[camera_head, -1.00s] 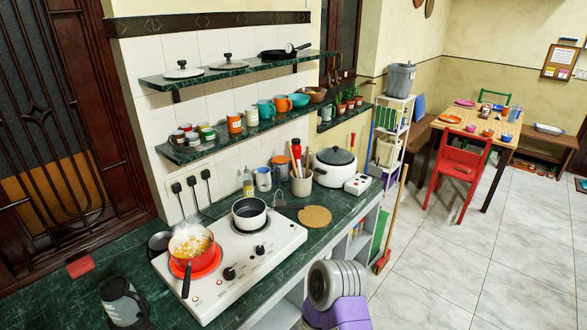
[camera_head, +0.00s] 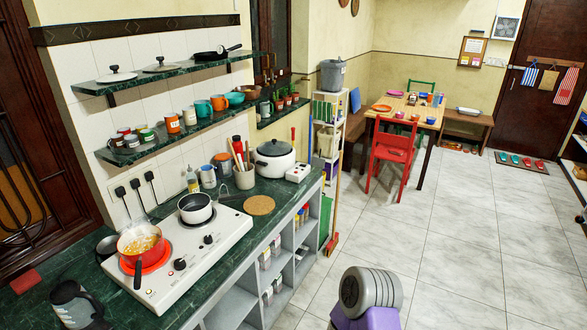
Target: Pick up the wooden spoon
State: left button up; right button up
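A beige crock (camera_head: 244,179) stands on the green counter to the right of the stove. Several upright utensils (camera_head: 239,155) stick out of it, some with wood-coloured handles. One of them may be the wooden spoon, but at this size I cannot tell which. Neither of my grippers shows in the view. A grey and purple part of my own body shows at the bottom, right of the counter.
The white stove (camera_head: 190,258) holds a red pan (camera_head: 140,243) of food and a white pot (camera_head: 196,208). A kettle-like grey vessel (camera_head: 72,305) stands at the lower left. A rice cooker (camera_head: 275,163) and a round cork mat (camera_head: 259,205) are nearby. The tiled floor (camera_head: 450,260) is open.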

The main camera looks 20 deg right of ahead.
aim_at(236, 162)
jog(key=z, duration=1.4)
jog(key=i, duration=2.2)
jog(key=u, duration=0.65)
